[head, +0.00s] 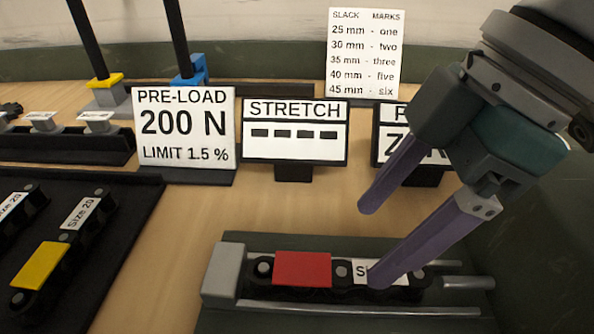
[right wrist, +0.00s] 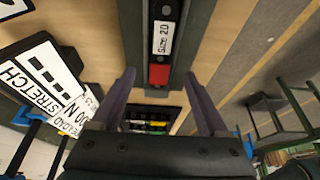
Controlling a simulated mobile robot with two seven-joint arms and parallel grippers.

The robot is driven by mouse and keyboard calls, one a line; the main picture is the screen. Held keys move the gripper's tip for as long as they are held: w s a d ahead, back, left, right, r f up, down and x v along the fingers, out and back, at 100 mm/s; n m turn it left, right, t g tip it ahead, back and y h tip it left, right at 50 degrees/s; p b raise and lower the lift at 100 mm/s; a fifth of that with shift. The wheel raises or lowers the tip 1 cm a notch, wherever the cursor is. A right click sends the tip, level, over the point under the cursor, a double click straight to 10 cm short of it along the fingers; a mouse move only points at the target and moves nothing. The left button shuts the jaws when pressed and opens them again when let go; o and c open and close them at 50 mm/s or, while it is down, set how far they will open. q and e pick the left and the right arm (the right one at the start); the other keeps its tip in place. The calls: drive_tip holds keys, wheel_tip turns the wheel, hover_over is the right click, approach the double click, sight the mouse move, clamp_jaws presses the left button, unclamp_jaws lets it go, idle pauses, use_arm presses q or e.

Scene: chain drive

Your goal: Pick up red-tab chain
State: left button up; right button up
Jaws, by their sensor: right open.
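The red-tab chain is a short black chain with a red tab (head: 302,269) and a white label, partly covered by a finger. It lies in a dark fixture (head: 222,272) with metal rods at the bottom of the head view. In the right wrist view its red tab (right wrist: 159,75) and "Size 20" label show between the fingers. My right gripper (head: 369,244) has purple fingers, spread apart and empty. In the head view one fingertip overlaps the label end of the chain; contact cannot be told. In the right wrist view the fingers (right wrist: 159,80) flank the fixture. My left gripper is not in view.
A black tray (head: 130,235) at left holds other chains, one with a yellow tab (head: 40,265). Behind stand a pre-load sign (head: 185,128), a stretch display (head: 294,131) and a partly hidden display. Bare wood lies between tray and fixture.

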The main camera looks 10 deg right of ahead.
sight(341, 272)
drive_tip(key=b+x, duration=0.1)
drive_tip(key=x, duration=0.5)
drive_tip(key=shift+f, duration=0.45)
clamp_jaws()
drive_tip(key=shift+r, duration=0.1)
idle(0.9)
